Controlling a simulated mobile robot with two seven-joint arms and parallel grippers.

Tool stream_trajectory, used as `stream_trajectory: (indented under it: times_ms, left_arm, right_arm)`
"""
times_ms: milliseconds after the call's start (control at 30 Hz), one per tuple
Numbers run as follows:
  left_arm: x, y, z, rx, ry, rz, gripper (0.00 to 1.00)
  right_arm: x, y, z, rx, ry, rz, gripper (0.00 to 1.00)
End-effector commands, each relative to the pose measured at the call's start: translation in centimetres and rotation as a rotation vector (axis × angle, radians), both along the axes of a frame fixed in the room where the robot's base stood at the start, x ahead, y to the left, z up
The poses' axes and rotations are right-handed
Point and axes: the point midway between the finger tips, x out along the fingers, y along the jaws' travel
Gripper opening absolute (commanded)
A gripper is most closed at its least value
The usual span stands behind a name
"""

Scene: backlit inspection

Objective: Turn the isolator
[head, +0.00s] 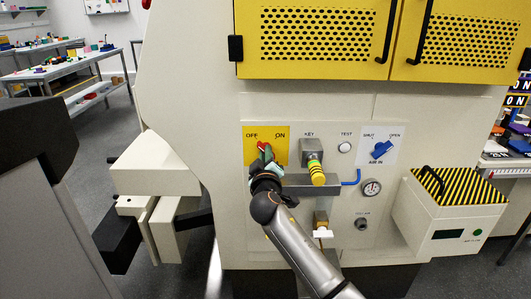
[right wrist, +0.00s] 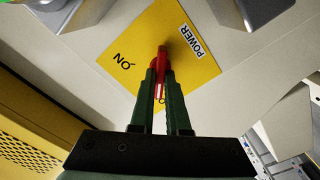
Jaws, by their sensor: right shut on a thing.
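The isolator is a red handle (head: 262,146) on a yellow plate (head: 282,152) marked OFF and ON, on the cream machine panel. My right gripper (head: 263,158) covers much of the handle in the head view. In the right wrist view the green fingers of my right gripper (right wrist: 160,80) are shut on the red handle (right wrist: 160,62), one on each side. The yellow plate (right wrist: 120,65) lies behind it, with ON to the left, POWER at the upper right and the OFF label largely hidden. My left gripper does not show.
Right of the isolator are a key unit with a yellow striped tag (head: 317,173), a TEST button (head: 344,147) and a blue AIR IN handle (head: 381,150). A grey ledge (head: 325,185) and a gauge (head: 371,188) sit below. A striped-lid box (head: 450,215) juts out at right.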

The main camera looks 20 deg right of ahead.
Motion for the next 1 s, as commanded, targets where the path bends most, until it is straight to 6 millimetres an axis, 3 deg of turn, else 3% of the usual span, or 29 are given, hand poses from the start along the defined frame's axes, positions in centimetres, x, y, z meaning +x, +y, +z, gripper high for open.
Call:
stream_trajectory:
  times_ms: [400,433,700,1000]
  left_arm:
    - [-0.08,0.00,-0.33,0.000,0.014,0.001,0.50]
    - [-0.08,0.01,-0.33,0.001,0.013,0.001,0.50]
    - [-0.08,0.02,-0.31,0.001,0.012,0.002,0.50]
    - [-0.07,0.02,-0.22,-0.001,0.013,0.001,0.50]
  right_arm:
    - [-0.03,-0.02,-0.29,-0.011,0.008,-0.001,0.00]
    - [-0.03,-0.02,-0.29,-0.011,0.008,-0.001,0.15]
    - [-0.01,-0.02,-0.13,-0.010,0.005,-0.001,0.44]
    - [-0.20,0.06,-0.05,-0.009,0.002,0.000,0.44]
